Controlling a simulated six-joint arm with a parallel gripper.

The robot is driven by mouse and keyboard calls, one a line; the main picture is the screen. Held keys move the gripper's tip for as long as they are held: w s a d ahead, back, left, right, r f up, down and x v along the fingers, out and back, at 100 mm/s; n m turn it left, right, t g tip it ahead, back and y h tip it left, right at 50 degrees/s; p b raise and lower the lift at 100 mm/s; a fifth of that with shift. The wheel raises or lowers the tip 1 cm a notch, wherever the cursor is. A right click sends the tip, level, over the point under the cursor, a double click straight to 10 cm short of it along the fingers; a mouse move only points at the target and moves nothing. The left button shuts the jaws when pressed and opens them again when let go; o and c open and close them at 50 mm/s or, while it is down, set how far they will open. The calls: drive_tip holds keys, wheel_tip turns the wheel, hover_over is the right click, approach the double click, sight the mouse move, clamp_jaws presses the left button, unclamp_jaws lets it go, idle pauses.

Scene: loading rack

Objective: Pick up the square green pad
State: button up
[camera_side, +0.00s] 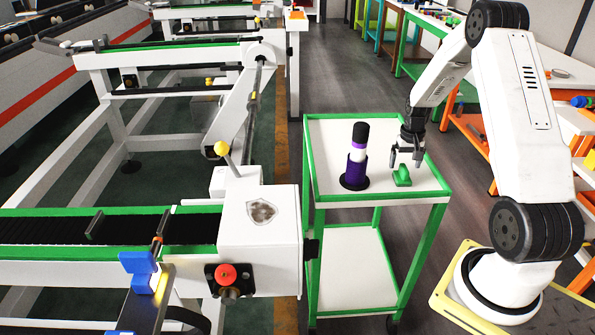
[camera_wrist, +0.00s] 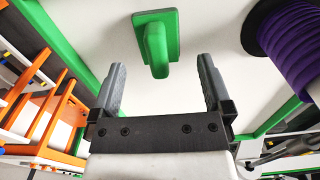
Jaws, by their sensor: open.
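The green pad (camera_side: 402,176) lies on the white top of a small green-edged cart (camera_side: 345,190). In the wrist view the pad (camera_wrist: 155,40) is a flat green square with a raised rounded grip on it. My gripper (camera_side: 405,160) hangs just above the pad in the side view. In the wrist view my gripper (camera_wrist: 160,85) has its two grey fingers wide apart, with the pad beyond the fingertips, between their lines. Nothing is held.
A purple, white and black cylinder (camera_side: 357,157) stands on a dark round base to the pad's left, and its purple ribbed part shows in the wrist view (camera_wrist: 288,35). A conveyor (camera_side: 110,240) stands left of the cart. The cart's front top is clear.

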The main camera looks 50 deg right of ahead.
sight(405, 167)
drive_tip(key=shift+d+f, duration=0.1)
drive_tip(key=shift+f, duration=2.25)
drive_tip(key=c, duration=1.2)
drive_tip(key=shift+r, duration=0.1)
drive_tip(key=shift+r, duration=0.7)
drive_tip(key=shift+s+a+r, duration=1.45)
drive_tip(key=shift+s+r, duration=0.4)
drive_tip(key=shift+r, duration=0.05)
drive_tip(key=shift+s+a+r, duration=1.5)
drive_tip(key=shift+s+r, duration=0.3)
drive_tip(key=shift+r, duration=0.1)
drive_tip(key=shift+s+a+r, duration=1.45)
drive_tip(key=shift+s+r, duration=0.4)
drive_tip(key=shift+r, duration=0.05)
